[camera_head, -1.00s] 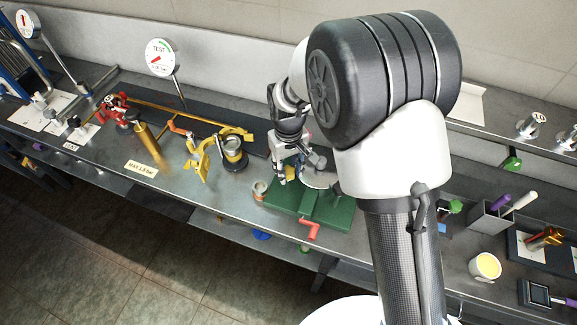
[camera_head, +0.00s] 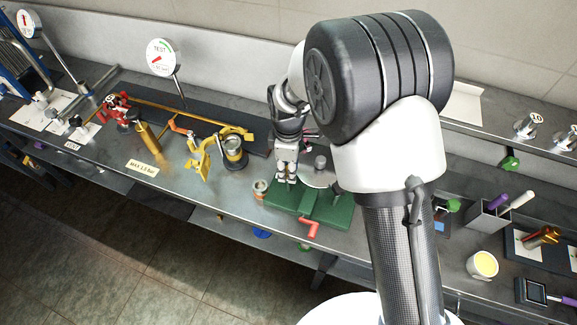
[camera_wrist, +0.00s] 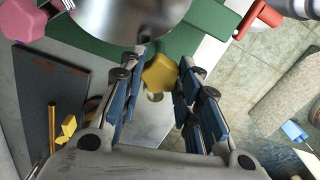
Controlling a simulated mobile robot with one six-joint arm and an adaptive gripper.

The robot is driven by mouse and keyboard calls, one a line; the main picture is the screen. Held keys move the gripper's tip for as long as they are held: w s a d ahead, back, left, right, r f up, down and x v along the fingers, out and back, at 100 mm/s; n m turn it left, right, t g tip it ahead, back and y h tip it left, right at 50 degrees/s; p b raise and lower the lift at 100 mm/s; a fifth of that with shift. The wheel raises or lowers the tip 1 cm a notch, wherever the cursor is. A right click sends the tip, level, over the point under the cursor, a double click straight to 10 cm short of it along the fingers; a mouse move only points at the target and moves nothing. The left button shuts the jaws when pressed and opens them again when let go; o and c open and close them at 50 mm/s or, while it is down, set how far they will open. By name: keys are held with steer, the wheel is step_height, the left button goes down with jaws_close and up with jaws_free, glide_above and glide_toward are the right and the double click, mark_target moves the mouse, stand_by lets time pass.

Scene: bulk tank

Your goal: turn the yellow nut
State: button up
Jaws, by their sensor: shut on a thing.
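The yellow nut (camera_wrist: 159,74) is a lobed knob in the wrist view, between my two blue-padded fingers. My gripper (camera_wrist: 160,82) is shut on it, with a fingertip on each side. In the head view my gripper (camera_head: 284,178) is over the left part of the green base (camera_head: 330,212), and the nut is hidden there. A shiny round metal body (camera_wrist: 125,18) stands right beside the nut in the wrist view. A red handle (camera_head: 309,227) sticks out from the green base at the front.
Left of the green base stand a small cup (camera_head: 260,188) and a yellow clamp (camera_head: 199,160) by a dark-based cylinder (camera_head: 234,153). A TEST gauge (camera_head: 161,57) rises behind.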

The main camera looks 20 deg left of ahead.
steer(key=n, duration=0.5)
steer(key=shift+n, duration=0.3)
stand_by(0.4)
steer(key=o, duration=1.1)
steer(key=shift+c, duration=0.2)
step_height(320, 180, up, 12)
